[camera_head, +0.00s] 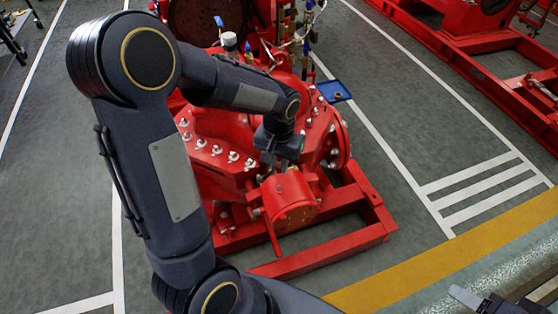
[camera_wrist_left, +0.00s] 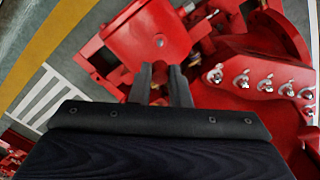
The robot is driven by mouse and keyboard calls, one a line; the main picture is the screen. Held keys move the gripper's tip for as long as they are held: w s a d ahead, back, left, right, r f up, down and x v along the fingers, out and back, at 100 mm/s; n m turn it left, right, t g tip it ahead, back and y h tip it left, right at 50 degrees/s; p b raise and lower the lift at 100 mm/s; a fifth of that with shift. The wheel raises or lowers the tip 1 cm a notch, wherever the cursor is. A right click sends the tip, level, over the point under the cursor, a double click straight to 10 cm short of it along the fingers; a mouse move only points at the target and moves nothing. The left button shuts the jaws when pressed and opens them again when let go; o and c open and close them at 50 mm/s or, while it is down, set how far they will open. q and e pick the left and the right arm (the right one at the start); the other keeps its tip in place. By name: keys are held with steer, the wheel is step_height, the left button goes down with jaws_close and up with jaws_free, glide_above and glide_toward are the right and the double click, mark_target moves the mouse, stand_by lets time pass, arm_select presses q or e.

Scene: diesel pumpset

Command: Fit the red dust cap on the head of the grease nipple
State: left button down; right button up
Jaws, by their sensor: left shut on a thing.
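My left gripper (camera_head: 283,166) is just above the red bearing housing (camera_head: 288,195) at the near end of the pump. In the left wrist view, its two dark fingers (camera_wrist_left: 160,68) point at that housing, with a narrow gap between their tips. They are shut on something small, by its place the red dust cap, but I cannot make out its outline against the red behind. A small metal fitting, which looks like the grease nipple (camera_wrist_left: 159,41), stands on the housing just beyond the fingertips. The cap and nipple look apart. Part of my right gripper (camera_head: 466,296) shows at the bottom right edge; its jaws are unclear.
The red pump casing (camera_head: 212,150) with several bolts rises beside the left gripper. A red base frame (camera_head: 345,240) surrounds the housing. A blue tray (camera_head: 345,92) lies behind at right. Grey floor on the right is clear up to another red machine (camera_head: 480,40).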

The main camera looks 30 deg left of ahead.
mark_target(279, 186)
arm_select(q)
steer(key=shift+s+f+n, duration=0.1)
steer(key=shift+f+n, duration=0.1)
steer(key=shift+n, duration=0.3)
steer(key=shift+f+b, duration=2.45)
steer(key=shift+f, duration=0.35)
steer(key=shift+f+b, duration=1.15)
steer(key=shift+f, duration=0.4)
steer(key=c, duration=1.3)
jaws_free()
steer(key=shift+r, duration=0.15)
step_height(279, 186, up, 8)
steer(key=shift+f+p, duration=0.2)
steer(key=shift+p, duration=0.7)
